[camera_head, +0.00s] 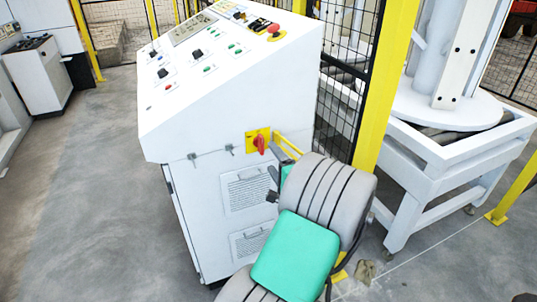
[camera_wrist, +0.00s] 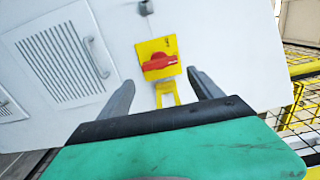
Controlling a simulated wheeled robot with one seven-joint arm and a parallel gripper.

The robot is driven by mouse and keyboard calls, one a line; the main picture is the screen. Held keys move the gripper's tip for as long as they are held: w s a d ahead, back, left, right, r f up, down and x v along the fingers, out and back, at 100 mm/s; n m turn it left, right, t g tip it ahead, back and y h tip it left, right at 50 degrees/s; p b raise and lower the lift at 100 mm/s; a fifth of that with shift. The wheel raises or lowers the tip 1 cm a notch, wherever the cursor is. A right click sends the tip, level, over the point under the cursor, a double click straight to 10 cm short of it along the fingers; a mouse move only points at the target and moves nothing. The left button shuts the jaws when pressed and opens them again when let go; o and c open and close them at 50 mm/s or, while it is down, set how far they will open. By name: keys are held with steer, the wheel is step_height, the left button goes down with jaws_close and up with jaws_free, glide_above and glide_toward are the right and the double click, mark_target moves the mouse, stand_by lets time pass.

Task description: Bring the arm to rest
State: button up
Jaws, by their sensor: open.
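My gripper (camera_wrist: 162,97) is open in the wrist view, its two dark fingers pointing at the front of a white control cabinet. A red rotary switch (camera_wrist: 159,62) on a yellow plate shows just beyond the fingertips, apart from them as far as I can tell. Nothing is between the fingers. In the head view my arm, grey with green covers, reaches up from the lower right towards the red switch (camera_head: 260,144). The gripper is partly hidden there behind my arm.
The white control cabinet (camera_head: 200,120) has a sloped panel with buttons and a red emergency stop (camera_head: 277,31). A yellow post (camera_head: 385,85) and mesh fence stand close on its right. A white machine frame (camera_head: 420,170) stands farther right. The floor at left is clear.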

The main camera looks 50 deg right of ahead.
steer(key=shift+s, duration=0.1)
steer(key=w+a+r+n+g+y+p, duration=0.1)
steer(key=w+a+n+y+p, duration=0.15)
steer(key=w+a+n, duration=0.4)
steer(key=w+a+n+g+y+p, duration=0.1)
steer(key=w+a+n+g+y, duration=0.2)
steer(key=a, duration=0.7)
steer(key=w+a+r+n+y+p, duration=0.1)
steer(key=w+a+n+y+p, duration=0.1)
steer(key=w+a+n+y, duration=0.5)
steer(key=s+a+r+n+g+h+p, duration=0.1)
steer(key=s+a+n+g+p, duration=0.15)
steer(key=a, duration=0.45)
steer(key=s+a+r+n+g+h+p, duration=0.1)
steer(key=s+a+g, duration=0.15)
steer(key=a, duration=0.35)
steer(key=s+a+r+n+g+h+p, duration=0.1)
steer(key=s+a+r+n+g+p, duration=0.1)
steer(key=s+a, duration=0.6)
steer(key=s+r+n+g, duration=0.1)
steer(key=s+r+n, duration=0.1)
steer(key=s, duration=0.2)
steer(key=shift+a+n+p, duration=0.2)
steer(key=shift+n+p, duration=0.1)
steer(key=shift+p, duration=0.05)
steer(key=shift+r, duration=0.1)
